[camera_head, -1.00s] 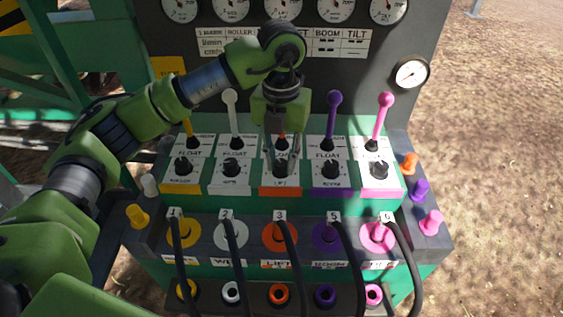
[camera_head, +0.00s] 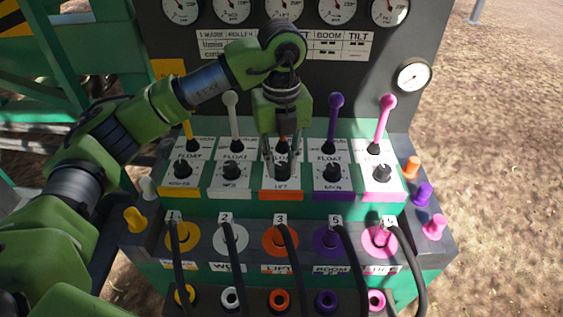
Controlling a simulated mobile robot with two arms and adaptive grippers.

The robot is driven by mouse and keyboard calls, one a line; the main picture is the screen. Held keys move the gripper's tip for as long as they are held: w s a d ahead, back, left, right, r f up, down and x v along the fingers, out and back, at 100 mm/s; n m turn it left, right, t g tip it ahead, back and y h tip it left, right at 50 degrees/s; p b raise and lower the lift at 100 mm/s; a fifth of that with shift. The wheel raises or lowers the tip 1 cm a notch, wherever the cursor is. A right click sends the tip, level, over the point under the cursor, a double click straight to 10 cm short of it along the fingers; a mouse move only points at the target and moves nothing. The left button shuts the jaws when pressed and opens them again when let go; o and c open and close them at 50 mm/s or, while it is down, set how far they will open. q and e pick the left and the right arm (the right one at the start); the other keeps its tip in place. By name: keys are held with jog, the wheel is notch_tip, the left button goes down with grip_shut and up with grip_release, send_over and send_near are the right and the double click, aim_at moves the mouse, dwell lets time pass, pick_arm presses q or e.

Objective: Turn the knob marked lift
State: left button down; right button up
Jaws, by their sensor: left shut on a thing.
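The lift knob (camera_head: 283,174) is a small black knob above the orange LIFT label, in the middle of the row of knobs on the sloped panel. My left gripper (camera_head: 283,163) comes down over it from above, and its fingers are shut at the knob. The fingers and hand partly cover the knob's top and the lift lever (camera_head: 283,147) behind it. I cannot read the knob's pointer. My right gripper is not in view.
Similar knobs flank it, with the white one (camera_head: 231,172) left and the purple one (camera_head: 332,172) right. Purple (camera_head: 336,103) and pink (camera_head: 386,104) levers stand behind. Black hoses (camera_head: 291,250) run down in front. Coloured plugs (camera_head: 424,192) line the right side.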

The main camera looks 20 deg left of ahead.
aim_at(281, 164)
pick_arm(q)
jog(key=c, duration=1.8)
grip_release()
notch_tip(281, 164, up, 12)
jog(key=shift+r, duration=0.1)
